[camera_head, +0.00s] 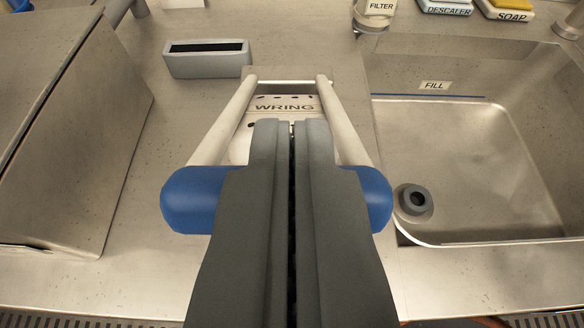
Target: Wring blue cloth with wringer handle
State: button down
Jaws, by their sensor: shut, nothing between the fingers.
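The wringer (285,105) is a pale unit marked WRING, set in the steel counter. Its handle has two pale side arms running toward me to a blue crossbar grip (195,199). The right end of the blue grip shows on the other side of my gripper. My gripper (291,124) is shut and empty, its dark grey fingers pointing away from me. The fingers lie across the middle of the blue grip and hide it, with the tips over the wringer's front. I cannot tell whether they touch the grip. No blue cloth can be made out.
A steel sink (480,160) marked FILL, with a dark drain plug (415,200), lies to the right. A grey slotted box (208,59) stands behind left. A large steel housing (75,130) fills the left. DESCALER (447,8) and SOAP (508,12) blocks sit at the back right.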

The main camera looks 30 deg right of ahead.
jog(key=shift+s+a+f, duration=0.2)
jog(key=shift+s+f, duration=0.15)
jog(key=shift+f, duration=0.45)
jog(key=shift+s+a+f, duration=0.25)
jog(key=shift+s+f, duration=0.15)
jog(key=shift+f, duration=0.35)
jog(key=shift+s+a+f, duration=0.2)
jog(key=shift+s+f, duration=0.15)
jog(key=shift+f, duration=0.45)
jog(key=shift+r, duration=0.1)
jog(key=v, duration=0.9)
jog(key=shift+s+a+f, duration=0.15)
jog(key=shift+s+f, duration=0.1)
